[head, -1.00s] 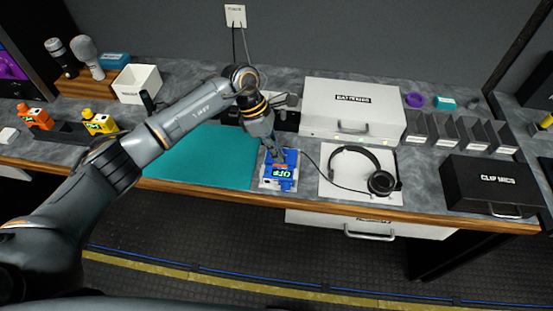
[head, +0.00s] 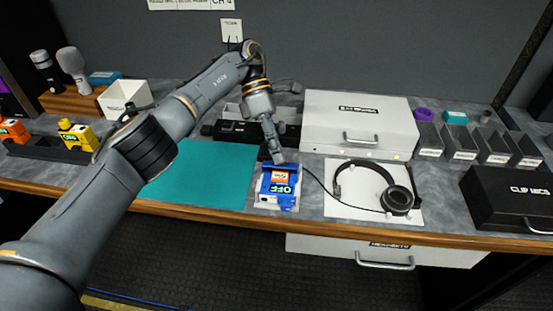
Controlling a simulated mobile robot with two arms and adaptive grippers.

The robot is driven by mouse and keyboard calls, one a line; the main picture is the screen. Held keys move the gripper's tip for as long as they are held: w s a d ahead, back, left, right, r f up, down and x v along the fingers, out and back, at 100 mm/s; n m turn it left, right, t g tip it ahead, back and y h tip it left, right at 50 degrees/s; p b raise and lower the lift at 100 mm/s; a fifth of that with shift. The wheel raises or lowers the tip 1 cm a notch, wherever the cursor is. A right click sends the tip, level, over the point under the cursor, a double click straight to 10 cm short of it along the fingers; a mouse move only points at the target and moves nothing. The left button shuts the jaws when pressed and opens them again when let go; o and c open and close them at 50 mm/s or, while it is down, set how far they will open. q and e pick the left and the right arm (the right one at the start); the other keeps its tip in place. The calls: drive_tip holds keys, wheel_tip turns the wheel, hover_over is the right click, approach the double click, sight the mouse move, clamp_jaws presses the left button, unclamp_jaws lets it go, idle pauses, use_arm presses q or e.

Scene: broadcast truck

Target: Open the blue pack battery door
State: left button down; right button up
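The blue pack (head: 282,203) lies on the counter just right of the teal mat, on a light pad. Its screen (head: 281,189) reads "OFF" in green, with an orange label above it. My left gripper (head: 277,157) points down at the pack's far end, its tips at or just above that edge. Whether they touch it, and whether the fingers are open or shut, is too small to tell. I cannot make out the battery door's state. My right gripper is not in view.
A teal mat (head: 205,175) lies left of the pack. Headphones (head: 397,198) rest on a white sheet to the right, with a black cable running to the pack's side. A white case (head: 352,120) stands behind. The counter's front edge is close.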

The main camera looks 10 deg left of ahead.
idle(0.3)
use_arm(q)
drive_tip(key=c, duration=1.5)
unclamp_jaws()
wheel_tip(320, 180, up, 10)
drive_tip(key=shift+r, duration=0.1)
